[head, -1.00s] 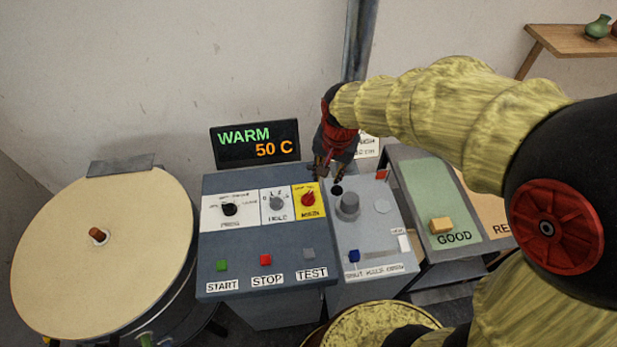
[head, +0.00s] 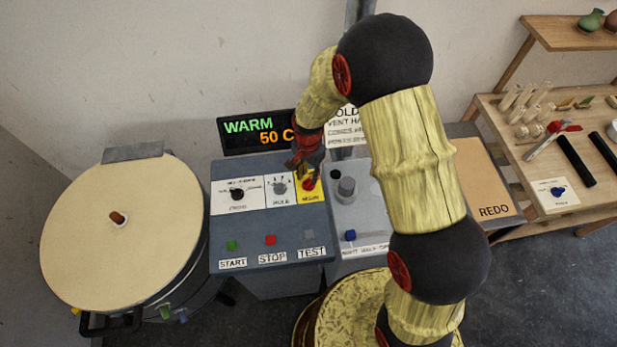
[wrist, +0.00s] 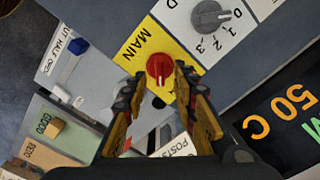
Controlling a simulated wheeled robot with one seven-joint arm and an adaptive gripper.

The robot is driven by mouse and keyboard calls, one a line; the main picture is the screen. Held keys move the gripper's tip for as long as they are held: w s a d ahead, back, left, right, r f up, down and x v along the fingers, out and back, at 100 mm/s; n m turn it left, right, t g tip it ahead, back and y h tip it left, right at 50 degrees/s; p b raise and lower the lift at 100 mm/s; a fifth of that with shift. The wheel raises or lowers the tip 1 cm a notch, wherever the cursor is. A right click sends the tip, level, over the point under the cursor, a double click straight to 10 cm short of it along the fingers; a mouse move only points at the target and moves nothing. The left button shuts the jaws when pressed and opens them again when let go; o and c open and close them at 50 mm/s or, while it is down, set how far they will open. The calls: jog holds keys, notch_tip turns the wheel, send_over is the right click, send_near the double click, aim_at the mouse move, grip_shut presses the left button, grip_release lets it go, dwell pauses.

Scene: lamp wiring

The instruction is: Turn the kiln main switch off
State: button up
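The kiln main switch is a red knob (wrist: 160,67) on a yellow plate marked MAIN (wrist: 136,47). In the head view the yellow plate (head: 312,199) is at the right end of the control panel's white strip, with the red knob (head: 308,183) partly behind my gripper. My gripper (head: 302,168) is just above the knob, pointing down. In the wrist view my gripper (wrist: 160,80) is open, its fingertips on either side of the knob's near edge. I cannot tell whether they touch it. The display (head: 257,132) reads WARM 50 C.
A grey numbered knob (wrist: 210,17) is close beside the main switch. A larger grey knob (head: 346,189) stands on the panel to the right. START (head: 231,245), STOP (head: 270,240) and TEST (head: 309,235) buttons line the front. The round kiln lid (head: 80,235) is at left.

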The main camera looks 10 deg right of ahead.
aim_at(309, 183)
jog(key=shift+f, duration=1.35)
jog(key=shift+c, duration=0.8)
grip_shut()
